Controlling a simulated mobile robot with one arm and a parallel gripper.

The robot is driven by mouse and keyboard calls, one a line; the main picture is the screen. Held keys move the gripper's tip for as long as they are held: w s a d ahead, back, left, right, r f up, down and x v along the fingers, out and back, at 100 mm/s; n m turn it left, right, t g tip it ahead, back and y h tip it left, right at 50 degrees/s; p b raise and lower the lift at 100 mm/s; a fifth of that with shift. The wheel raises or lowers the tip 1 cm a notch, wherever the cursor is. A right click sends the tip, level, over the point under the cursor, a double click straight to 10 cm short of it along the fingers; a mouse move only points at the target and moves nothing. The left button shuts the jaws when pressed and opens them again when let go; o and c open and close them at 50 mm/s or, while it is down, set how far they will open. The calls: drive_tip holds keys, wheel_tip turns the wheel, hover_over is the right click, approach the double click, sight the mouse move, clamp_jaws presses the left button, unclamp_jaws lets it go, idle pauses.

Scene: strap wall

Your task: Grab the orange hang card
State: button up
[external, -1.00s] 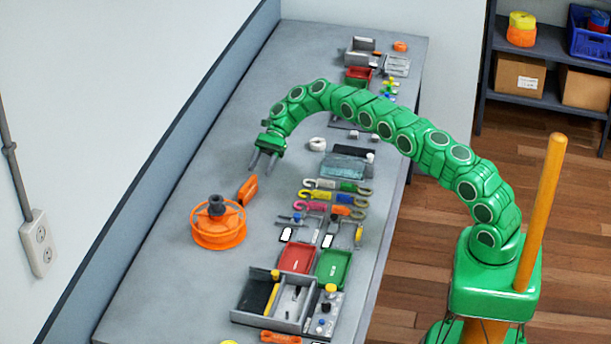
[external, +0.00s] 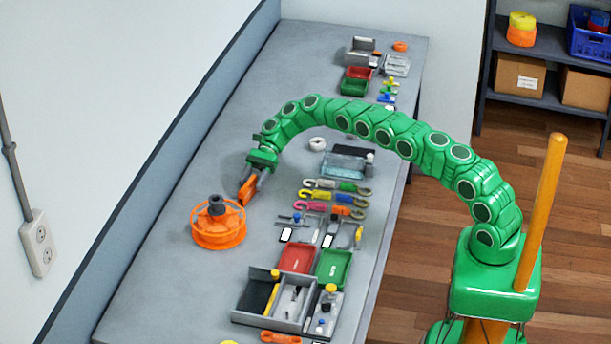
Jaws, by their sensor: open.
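The orange hang card (external: 247,191) stands on the grey bench, just to the upper right of an orange reel. My gripper (external: 251,185) is down at the card, with its dark fingers alongside it and partly covering it. The jaws are open, with the card apparently between them. Whether either finger touches the card is too small to tell.
The orange reel (external: 218,231) with a dark hub stands close to the card. Coloured straps (external: 335,198), a clear tray (external: 342,166) and a white roll (external: 289,144) lie to the right. The bench is bare toward the wall side.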

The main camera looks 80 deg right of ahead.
sight(248, 188)
drive_tip(key=shift+x, duration=1.5)
clamp_jaws()
